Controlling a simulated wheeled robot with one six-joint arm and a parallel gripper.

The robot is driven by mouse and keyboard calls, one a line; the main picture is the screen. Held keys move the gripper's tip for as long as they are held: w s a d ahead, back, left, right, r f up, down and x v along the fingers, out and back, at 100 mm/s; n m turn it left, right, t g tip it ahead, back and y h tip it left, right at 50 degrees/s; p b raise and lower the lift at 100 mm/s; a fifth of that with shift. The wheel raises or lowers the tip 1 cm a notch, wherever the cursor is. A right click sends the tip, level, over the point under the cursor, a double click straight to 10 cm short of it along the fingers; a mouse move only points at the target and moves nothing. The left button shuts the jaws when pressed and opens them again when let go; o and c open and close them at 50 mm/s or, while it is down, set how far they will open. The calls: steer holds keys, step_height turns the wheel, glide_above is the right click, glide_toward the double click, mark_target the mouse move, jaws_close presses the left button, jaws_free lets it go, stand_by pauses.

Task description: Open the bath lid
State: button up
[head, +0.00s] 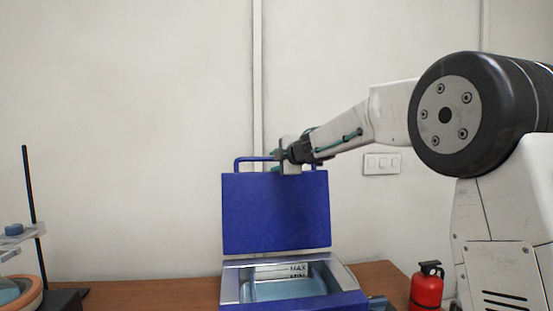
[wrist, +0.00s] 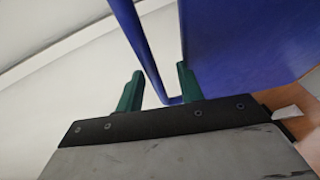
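The blue bath lid (head: 275,212) stands upright, raised at the back of the bath (head: 345,299), and its flat face is toward me in the head view. The lid also fills the upper right of the wrist view (wrist: 245,40). Its blue handle (head: 252,159) runs along the top edge. My gripper (head: 279,158) is at the handle, at the top of the lid. In the wrist view its two green fingers (wrist: 158,78) stand apart, with the handle bar (wrist: 143,50) between them and visible gaps beside it. The gripper hides part of the handle in the head view.
The open bath shows water and MAX and MIN marks. It stands on a wooden table (head: 150,294). A stand with glassware (head: 30,200) is at the left, a red fire extinguisher (head: 427,288) at the right. A wall switch (head: 381,163) is behind my arm.

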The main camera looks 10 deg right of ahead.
steer(key=v, duration=0.7)
steer(key=shift+s+d, duration=0.15)
steer(key=shift+s, duration=0.2)
steer(key=s+d+f+m+h, duration=0.1)
steer(key=d+f+m+h, duration=0.2)
steer(key=d+m+h, duration=0.4)
steer(key=s+d+f+m+g+h, duration=0.2)
steer(key=s+d+f+m, duration=0.15)
steer(key=s, duration=0.45)
steer(key=s+d+f+m+g+h, duration=0.1)
steer(key=s+d+f+m+g, duration=0.25)
steer(key=s, duration=0.35)
steer(key=s+a+f+m+g+y, duration=0.1)
steer(key=s+a+f+m+g, duration=0.1)
steer(key=s, duration=0.9)
steer(key=s+a+f+m+g+y, duration=0.2)
steer(key=s+a+f, duration=0.3)
steer(key=s, duration=0.7)
steer(key=s+a+f+m+g+y, duration=0.2)
steer(key=s+f, duration=0.3)
steer(key=s, duration=0.7)
steer(key=shift+s+a+g, duration=0.2)
steer(key=shift+a+g, duration=0.35)
steer(key=shift+a, duration=0.35)
